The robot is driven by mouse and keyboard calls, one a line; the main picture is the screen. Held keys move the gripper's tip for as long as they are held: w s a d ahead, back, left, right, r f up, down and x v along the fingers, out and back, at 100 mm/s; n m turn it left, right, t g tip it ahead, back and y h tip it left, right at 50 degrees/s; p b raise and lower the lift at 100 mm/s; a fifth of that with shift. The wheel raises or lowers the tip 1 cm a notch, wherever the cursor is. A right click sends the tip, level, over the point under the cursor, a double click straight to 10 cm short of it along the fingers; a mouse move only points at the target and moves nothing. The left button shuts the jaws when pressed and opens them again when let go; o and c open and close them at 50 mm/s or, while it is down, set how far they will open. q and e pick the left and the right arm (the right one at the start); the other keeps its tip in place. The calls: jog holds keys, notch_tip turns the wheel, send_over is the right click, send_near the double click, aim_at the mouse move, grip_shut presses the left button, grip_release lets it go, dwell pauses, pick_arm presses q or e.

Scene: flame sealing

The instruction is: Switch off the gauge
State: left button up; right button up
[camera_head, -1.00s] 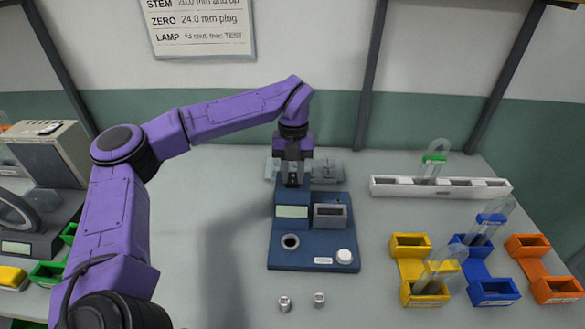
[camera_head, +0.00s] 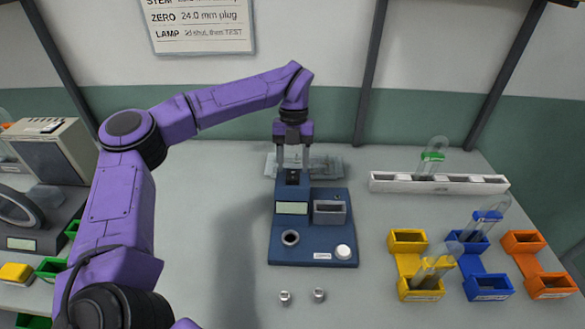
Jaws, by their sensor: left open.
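The gauge (camera_head: 312,250) is a blue block on the table, with a pale display (camera_head: 292,208), a grey framed slot (camera_head: 329,212), a dark round socket (camera_head: 290,238) and a white round knob (camera_head: 343,251). A small dark part (camera_head: 292,177) stands at its back left. My left gripper (camera_head: 293,168) points down over that part with its fingers apart, one on each side. I cannot tell whether they touch it. My right gripper is not in view.
Two small metal plugs (camera_head: 285,297) (camera_head: 319,294) stand in front of the gauge. A clear object (camera_head: 325,163) lies behind it. Bare table lies left of the gauge.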

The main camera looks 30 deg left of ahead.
aim_at(293, 171)
pick_arm(q)
jog(key=v, duration=0.8)
jog(key=shift+r, duration=0.25)
